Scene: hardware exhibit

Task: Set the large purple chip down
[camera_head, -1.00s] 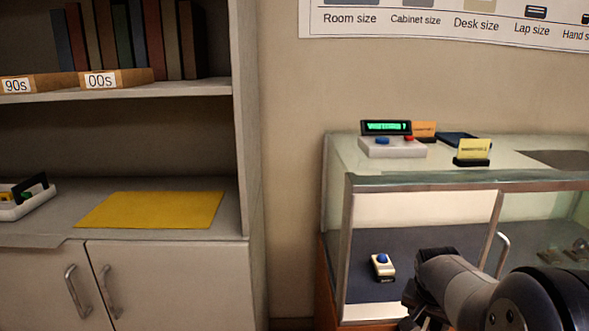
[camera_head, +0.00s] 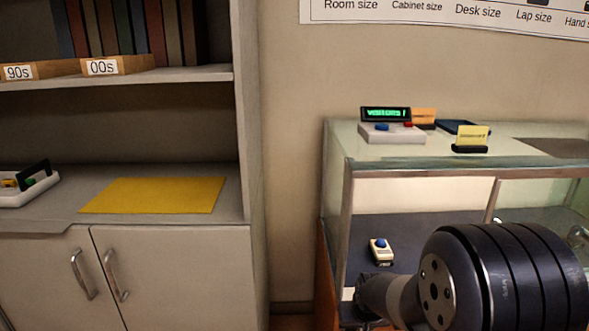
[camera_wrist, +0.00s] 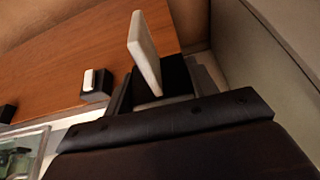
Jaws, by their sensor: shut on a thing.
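No purple face of a chip shows in either current view. My gripper (camera_wrist: 165,82) is shut on a pale flat piece (camera_wrist: 146,50) that stands out past the dark fingers in the wrist view. Its colour looks whitish grey, so I cannot tell whether it is the large purple chip. In the head view my arm is at the lower right, in front of the glass display case (camera_head: 338,190), and hides most of the gripper. The held piece is in the air, near an orange-brown wooden panel (camera_wrist: 60,60) in the wrist view.
A yellow mat (camera_head: 155,195) lies bare on the cabinet shelf at left, beside a white tray (camera_head: 12,200) with small items. A device with a green display (camera_head: 392,134) and a card stand (camera_head: 470,147) sit on the case. A small blue-buttoned device (camera_head: 381,252) is inside.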

